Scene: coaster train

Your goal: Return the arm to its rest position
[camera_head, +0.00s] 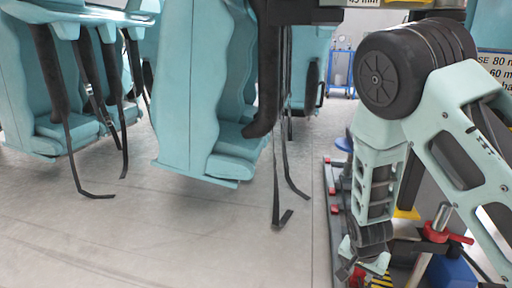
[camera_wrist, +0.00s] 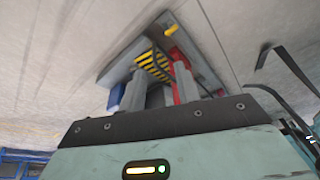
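My arm (camera_head: 378,165) is folded on the right in the head view, with the forearm hanging down. The wrist end is low in the picture, near the bottom edge, and the fingertips are hard to make out there. In the wrist view my gripper (camera_wrist: 160,84) shows two grey fingers standing apart. I see nothing clearly held between them. Beyond the fingers is a grey tray or stand (camera_wrist: 119,66) with a yellow-and-black striped patch (camera_wrist: 153,66), and red and blue parts at its sides.
Teal coaster seats (camera_head: 190,100) with black straps hang at the left and middle in the head view. Grey floor (camera_head: 140,225) is open below them. A red-handled tool (camera_head: 440,235) and a blue item (camera_head: 452,273) are at the lower right, close to my arm.

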